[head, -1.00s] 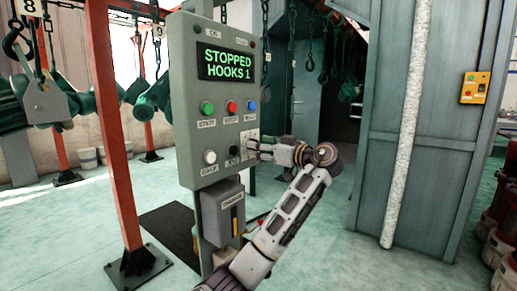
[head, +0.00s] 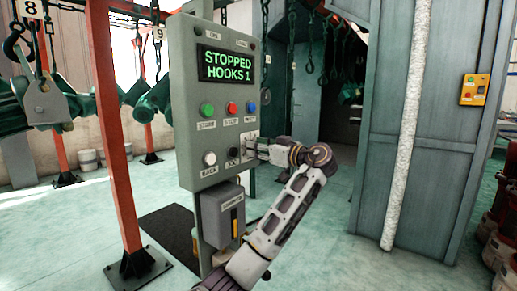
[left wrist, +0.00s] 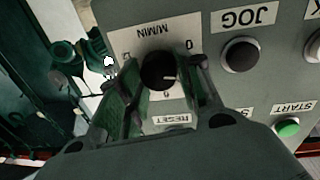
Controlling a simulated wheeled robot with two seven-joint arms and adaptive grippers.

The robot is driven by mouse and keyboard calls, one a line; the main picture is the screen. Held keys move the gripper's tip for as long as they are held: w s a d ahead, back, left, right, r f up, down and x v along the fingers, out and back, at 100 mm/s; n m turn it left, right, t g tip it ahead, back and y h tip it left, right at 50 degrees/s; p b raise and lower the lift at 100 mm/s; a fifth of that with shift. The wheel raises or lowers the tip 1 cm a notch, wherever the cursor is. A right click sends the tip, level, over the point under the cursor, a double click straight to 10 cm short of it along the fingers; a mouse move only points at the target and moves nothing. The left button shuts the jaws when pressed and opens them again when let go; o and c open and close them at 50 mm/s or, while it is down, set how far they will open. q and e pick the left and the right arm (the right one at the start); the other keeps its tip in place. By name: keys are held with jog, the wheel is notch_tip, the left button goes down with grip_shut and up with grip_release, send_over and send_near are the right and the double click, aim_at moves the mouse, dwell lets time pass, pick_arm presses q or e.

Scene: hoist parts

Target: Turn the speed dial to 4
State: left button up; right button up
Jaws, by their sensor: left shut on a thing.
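The speed dial (left wrist: 158,72) is a round black knob on a pale plate marked M/MIN, seen in the left wrist view. A small light mark shows near its right edge in that picture. Some scale figures are hidden by the fingers, and I cannot tell which figure the mark meets. My left gripper (left wrist: 168,92) is shut on the dial, one finger on each side. In the head view my left gripper (head: 258,149) is at the right part of the grey control panel (head: 185,130) and hides most of the dial. My right gripper is not in view.
The panel display (head: 227,66) reads STOPPED, HOOKS 1. Green, red and blue buttons sit below it. The black JOG button (left wrist: 240,55) and green START button (left wrist: 288,128) are near the dial. An orange post (head: 116,130) stands left; open floor lies right.

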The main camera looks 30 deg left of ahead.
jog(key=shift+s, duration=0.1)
pick_arm(q)
jog(key=shift+w+m+h+p, duration=0.1)
jog(key=shift+m+h+p, duration=0.2)
jog(key=shift+m+p, duration=3.95)
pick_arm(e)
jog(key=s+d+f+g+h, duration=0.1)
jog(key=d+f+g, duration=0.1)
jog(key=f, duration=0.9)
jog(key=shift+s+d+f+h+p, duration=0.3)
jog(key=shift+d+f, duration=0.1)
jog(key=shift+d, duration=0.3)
pick_arm(q)
jog(key=shift+n, duration=0.35)
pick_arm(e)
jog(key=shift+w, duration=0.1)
pick_arm(q)
jog(key=o, duration=1)
jog(key=shift+g, duration=0.4)
jog(key=shift+o, duration=0.2)
